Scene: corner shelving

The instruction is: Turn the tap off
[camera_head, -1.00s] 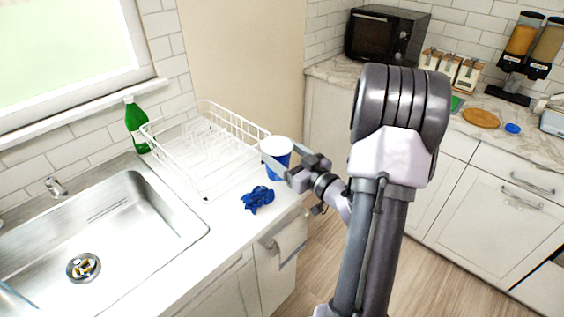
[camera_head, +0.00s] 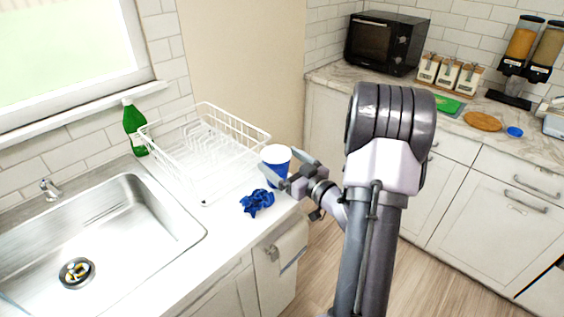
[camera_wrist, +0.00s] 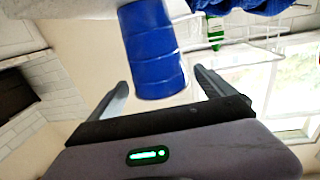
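The tap (camera_head: 50,189) is a small metal fitting at the back edge of the sink, on the far left of the head view. Whether water runs from it cannot be told. My gripper (camera_head: 290,167) is well to the right of the tap, at the blue and white cup (camera_head: 275,168) on the counter's right end. In the wrist view my gripper (camera_wrist: 165,90) is open, with the cup (camera_wrist: 155,50) between the lines of its two fingers and a gap on the right side. The tap is not seen in the wrist view.
The steel sink (camera_head: 135,215) has a drain (camera_head: 77,273) with small pieces in it. A white dish rack (camera_head: 187,180), a green bottle (camera_head: 134,128) and a crumpled blue cloth (camera_head: 257,202) are between the tap and my gripper.

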